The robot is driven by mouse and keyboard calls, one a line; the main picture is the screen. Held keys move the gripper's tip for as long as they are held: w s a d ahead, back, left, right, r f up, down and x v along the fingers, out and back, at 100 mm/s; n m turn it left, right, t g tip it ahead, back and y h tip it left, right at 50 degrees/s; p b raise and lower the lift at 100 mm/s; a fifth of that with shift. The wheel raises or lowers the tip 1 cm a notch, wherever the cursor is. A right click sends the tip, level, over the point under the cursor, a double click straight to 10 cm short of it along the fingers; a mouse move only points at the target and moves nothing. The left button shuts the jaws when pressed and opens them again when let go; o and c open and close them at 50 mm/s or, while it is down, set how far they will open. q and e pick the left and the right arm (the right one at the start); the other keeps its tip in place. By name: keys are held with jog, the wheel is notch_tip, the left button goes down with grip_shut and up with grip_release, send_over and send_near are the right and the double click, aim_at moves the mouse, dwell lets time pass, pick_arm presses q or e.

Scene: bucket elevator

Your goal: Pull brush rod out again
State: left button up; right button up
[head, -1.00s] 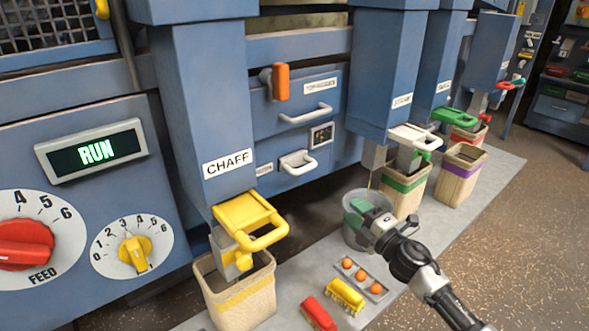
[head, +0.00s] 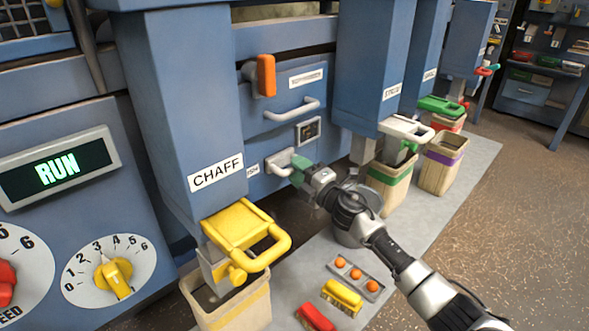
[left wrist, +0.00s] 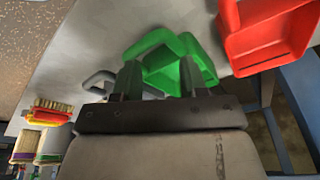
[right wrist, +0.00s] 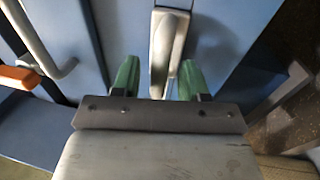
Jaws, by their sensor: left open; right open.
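The brush rod's pale grey handle (head: 279,162) sits on the blue machine front, low down, beside a small label partly hidden by the chaff chute. My right gripper (head: 299,170) is at this handle, its green-tipped fingers open. In the right wrist view the handle (right wrist: 168,48) lies between the lines of the two open fingers (right wrist: 158,72); I cannot tell whether they touch it. My left gripper is outside the head view. In its wrist view its dark fingers (left wrist: 160,80) are open, with a green handled part (left wrist: 165,65) just beyond them.
Above the rod are a drawer handle (head: 292,110) and an orange lever (head: 266,75). The yellow chaff gate (head: 243,232) juts out at left over a sack (head: 235,305). A grey bucket (head: 352,238) stands below my right arm. Brushes (head: 342,297) lie on the floor mat.

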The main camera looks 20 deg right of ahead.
pick_arm(q)
jog(key=shift+r, duration=0.35)
pick_arm(e)
jog(key=shift+w+a+r, duration=0.1)
jog(key=shift+w+a, duration=0.2)
jog(key=shift+w, duration=0.35)
grip_shut()
pick_arm(q)
jog(key=shift+s, duration=0.15)
pick_arm(e)
jog(key=shift+s, duration=0.1)
